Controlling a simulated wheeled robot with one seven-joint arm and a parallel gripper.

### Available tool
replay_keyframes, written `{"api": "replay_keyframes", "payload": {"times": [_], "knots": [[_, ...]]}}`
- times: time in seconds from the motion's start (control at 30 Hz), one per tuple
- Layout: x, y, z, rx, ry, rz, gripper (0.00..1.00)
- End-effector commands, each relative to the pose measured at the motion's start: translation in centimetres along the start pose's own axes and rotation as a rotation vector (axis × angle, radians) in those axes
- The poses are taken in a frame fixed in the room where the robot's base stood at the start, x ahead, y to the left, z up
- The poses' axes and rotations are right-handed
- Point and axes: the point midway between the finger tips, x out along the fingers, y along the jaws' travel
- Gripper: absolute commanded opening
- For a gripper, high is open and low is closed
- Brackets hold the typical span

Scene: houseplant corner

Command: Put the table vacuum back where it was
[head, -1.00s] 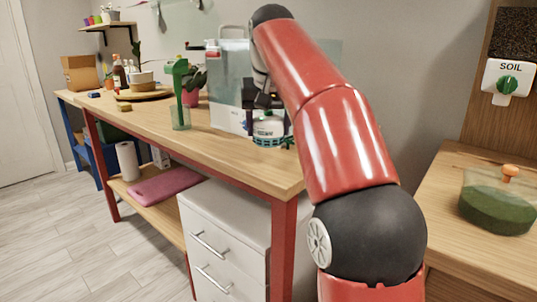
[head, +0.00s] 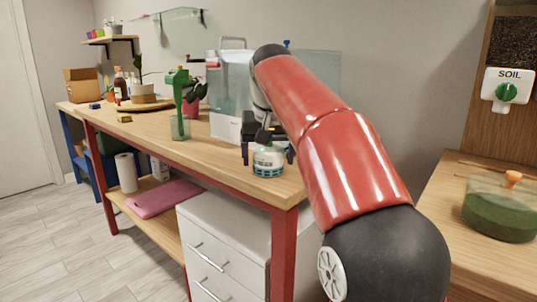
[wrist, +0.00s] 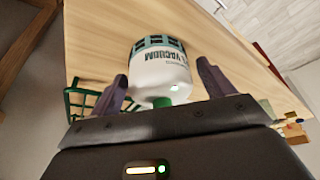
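The table vacuum (head: 268,160) is a small white round body with a teal slotted base. It stands upright on the wooden workbench (head: 225,160), near the front right corner. In the wrist view the fingers of my gripper (wrist: 163,85) are spread on either side, with a gap between each finger and the body. The gripper is open. My arm hides part of the bench behind it.
A green grid-like item (wrist: 82,102) shows in the wrist view. White drawers (head: 235,240) stand under the bench. The bench front is mostly clear.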

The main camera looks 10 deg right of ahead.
Motion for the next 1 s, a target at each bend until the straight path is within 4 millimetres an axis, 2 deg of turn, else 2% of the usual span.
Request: {"api": "replay_keyframes", "payload": {"times": [0.4,0.7,0.83,1.0], "knots": [[0.4,0.0,0.1,0.000,0.002,0.000,0.83],[-5.7,-0.1,-0.7,0.000,0.003,0.000,0.83],[-7.2,-0.1,-0.7,0.000,0.002,0.000,0.83],[-7.8,-0.1,-0.6,0.000,0.000,0.000,0.83]]}}
